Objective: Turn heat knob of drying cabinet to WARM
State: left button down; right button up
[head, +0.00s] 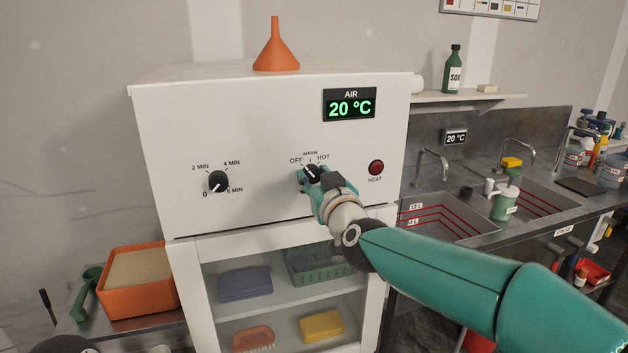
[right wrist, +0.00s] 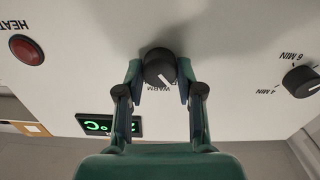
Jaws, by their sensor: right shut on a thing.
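The white drying cabinet (head: 262,110) stands in the middle of the head view. Its black heat knob (head: 312,174) sits on the front panel under the labels OFF, WARM and HOT. My right gripper (head: 311,178) is at the knob, its fingers shut on the knob's two sides. In the right wrist view, which is upside down, the knob (right wrist: 160,68) sits between the fingertips. Its white pointer slants toward the WARM lettering, leaning to the OFF side. OFF and HOT are hidden there. The red HEAT lamp (head: 376,167) looks unlit.
The timer knob (head: 217,181) is left of the heat knob, pointing near 0. The AIR display (head: 350,105) reads 20 °C. An orange funnel (head: 276,48) stands on the cabinet. The glazed lower part holds several coloured items. Sinks (head: 440,218) are at the right.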

jog(key=m+b, duration=0.1)
jog(key=m, duration=0.2)
jog(key=shift+f+m, duration=0.15)
jog(key=shift+m, duration=0.25)
jog(key=shift+d+m+b, duration=0.1)
jog(key=shift+m+b, duration=0.6)
jog(key=shift+m, duration=1.2)
jog(key=o, duration=1.2)
jog(key=shift+c, duration=0.2)
jog(key=v, duration=1.2)
